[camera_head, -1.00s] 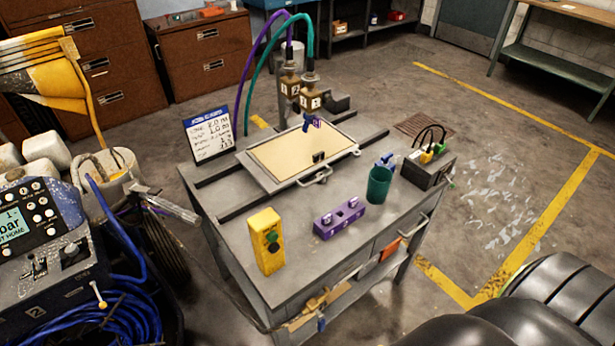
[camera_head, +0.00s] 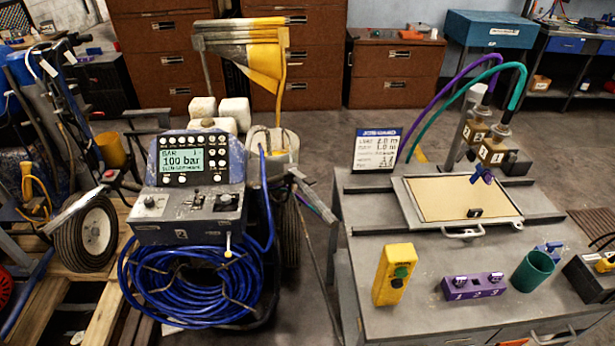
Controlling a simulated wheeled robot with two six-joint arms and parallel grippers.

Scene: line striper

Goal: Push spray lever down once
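The line striper stands left of centre, with a grey control box (camera_head: 187,220) and a lit display (camera_head: 188,160) that reads 100 bar. A small lever with a pale knob (camera_head: 228,250) sticks out at the front right of the control box, above the coiled hose. It looks like the spray lever, but no label on it is readable. Neither of my grippers is in view.
A blue hose coil (camera_head: 190,285) hangs below the control box. On the right, a grey workbench (camera_head: 435,262) carries a yellow button box (camera_head: 394,275), a purple block (camera_head: 474,287) and a green cup (camera_head: 532,271). A wheeled cart stands on wooden pallets at the far left.

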